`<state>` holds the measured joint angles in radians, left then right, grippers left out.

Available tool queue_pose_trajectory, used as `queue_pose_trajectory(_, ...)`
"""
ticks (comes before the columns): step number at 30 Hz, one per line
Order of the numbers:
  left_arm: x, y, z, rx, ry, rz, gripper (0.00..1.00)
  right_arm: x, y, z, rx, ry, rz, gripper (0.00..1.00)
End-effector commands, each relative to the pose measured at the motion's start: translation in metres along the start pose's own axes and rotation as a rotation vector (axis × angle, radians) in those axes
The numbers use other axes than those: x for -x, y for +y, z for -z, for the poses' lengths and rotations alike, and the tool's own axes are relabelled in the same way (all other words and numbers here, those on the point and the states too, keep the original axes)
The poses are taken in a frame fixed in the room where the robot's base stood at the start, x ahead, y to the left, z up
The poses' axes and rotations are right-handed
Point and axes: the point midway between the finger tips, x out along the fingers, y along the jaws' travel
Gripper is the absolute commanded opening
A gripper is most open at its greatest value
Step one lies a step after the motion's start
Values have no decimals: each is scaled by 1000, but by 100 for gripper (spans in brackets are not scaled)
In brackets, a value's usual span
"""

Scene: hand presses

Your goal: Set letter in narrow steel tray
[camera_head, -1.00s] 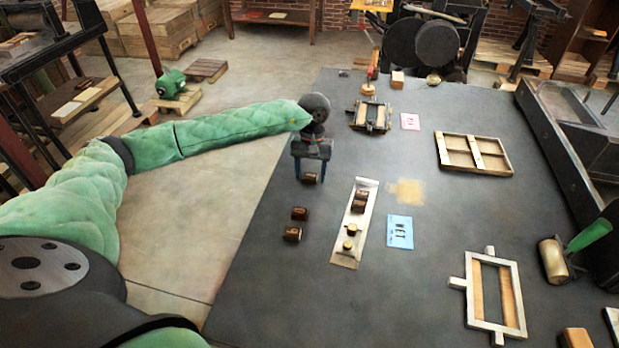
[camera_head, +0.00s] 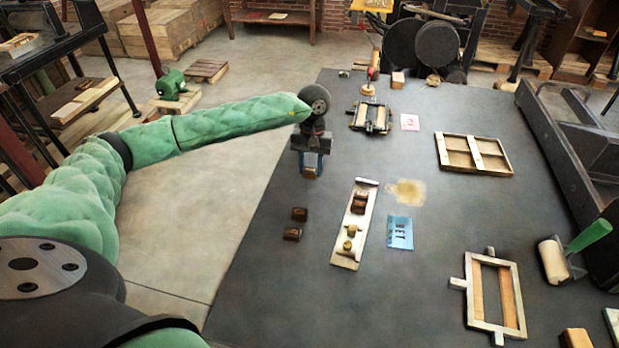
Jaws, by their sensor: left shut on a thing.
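The narrow steel tray (camera_head: 341,258) lies lengthwise on the dark table. Dark wooden letter blocks (camera_head: 359,202) sit in its far half and small brass-coloured pieces (camera_head: 351,231) in its near half. My left gripper (camera_head: 311,171) is over the table, to the left of and beyond the tray's far end. It is shut on a small wooden letter block (camera_head: 309,173), mostly hidden by the fingers. Two loose letter blocks, one farther (camera_head: 299,214) and one nearer (camera_head: 292,233), lie left of the tray. My right gripper is out of view.
A blue card (camera_head: 400,232) reading "BET" lies right of the tray. Beyond are a pink card (camera_head: 410,122) and a small clamp-like frame (camera_head: 370,117). A divided wooden tray (camera_head: 473,155), an open frame (camera_head: 494,292) and a green-handled roller (camera_head: 553,260) lie to the right.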

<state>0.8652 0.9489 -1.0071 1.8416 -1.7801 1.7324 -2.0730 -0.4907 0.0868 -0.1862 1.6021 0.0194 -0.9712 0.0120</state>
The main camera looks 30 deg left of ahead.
Motion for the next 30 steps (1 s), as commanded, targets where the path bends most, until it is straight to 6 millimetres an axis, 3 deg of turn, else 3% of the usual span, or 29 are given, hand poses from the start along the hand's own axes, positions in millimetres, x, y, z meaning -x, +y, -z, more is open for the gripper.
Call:
queue_pose_trajectory(15,24,0,-4,0,1,0,15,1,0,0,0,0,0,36)
queue_pose_trajectory(30,25,0,-5,0,0,0,15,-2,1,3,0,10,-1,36)
